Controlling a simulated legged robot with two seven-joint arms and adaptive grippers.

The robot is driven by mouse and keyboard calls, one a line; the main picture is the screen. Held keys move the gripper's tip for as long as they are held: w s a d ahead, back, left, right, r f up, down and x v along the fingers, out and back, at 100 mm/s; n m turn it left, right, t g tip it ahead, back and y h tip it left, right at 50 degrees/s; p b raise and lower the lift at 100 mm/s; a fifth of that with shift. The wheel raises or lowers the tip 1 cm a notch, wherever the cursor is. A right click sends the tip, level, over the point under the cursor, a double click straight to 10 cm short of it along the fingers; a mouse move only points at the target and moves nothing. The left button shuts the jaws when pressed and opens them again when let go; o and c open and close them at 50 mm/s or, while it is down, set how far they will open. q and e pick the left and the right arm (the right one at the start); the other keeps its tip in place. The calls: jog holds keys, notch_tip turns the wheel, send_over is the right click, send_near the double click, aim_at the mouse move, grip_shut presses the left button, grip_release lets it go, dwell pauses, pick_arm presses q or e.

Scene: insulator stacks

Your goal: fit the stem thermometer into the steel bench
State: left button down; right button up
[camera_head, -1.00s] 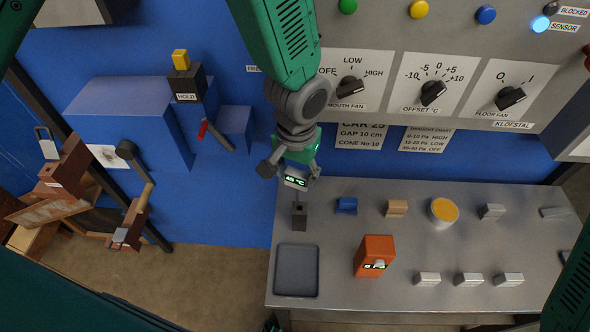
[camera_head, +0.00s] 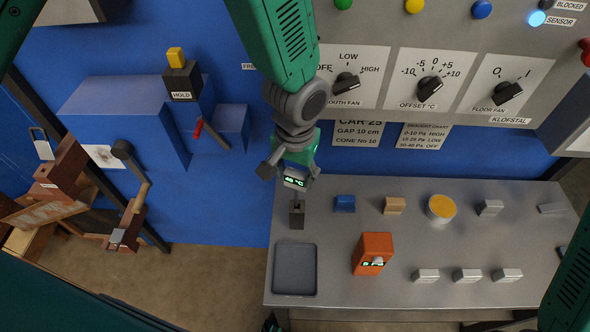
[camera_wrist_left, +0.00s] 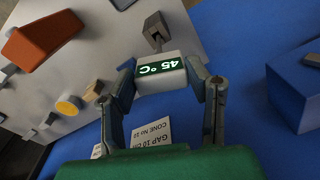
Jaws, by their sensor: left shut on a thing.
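The stem thermometer (camera_head: 295,181) has a pale box head with a lit green readout. My left gripper (camera_head: 290,168) is shut on this head, above the left part of the steel bench (camera_head: 340,275). In the left wrist view, the thermometer head (camera_wrist_left: 160,72) sits between both fingers and reads 45 °C. Just below it on the bench stands a small dark grey block (camera_head: 297,215), which also shows in the wrist view (camera_wrist_left: 155,27). The short stem points at the block's top. I cannot tell whether its tip is inside.
A grey tray (camera_head: 295,270) and an orange meter (camera_head: 372,254) are on the bench near the block. A blue block (camera_head: 344,204), a tan block (camera_head: 394,205), a yellow-topped round tin (camera_head: 441,208) and several grey blocks stand to the right. A control panel (camera_head: 440,60) rises behind.

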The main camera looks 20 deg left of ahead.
aim_at(294, 188)
pick_arm(q)
jog(key=shift+f, duration=0.25)
jog(key=shift+a+f+b, duration=0.15)
jog(key=shift+f+b, duration=0.15)
jog(key=shift+f, duration=0.1)
jog(key=shift+f+b, duration=2)
jog(key=shift+f, duration=1.45)
jog(key=c, duration=0.7)
grip_release()
jog(key=shift+c, duration=0.2)
jog(key=shift+r, duration=0.1)
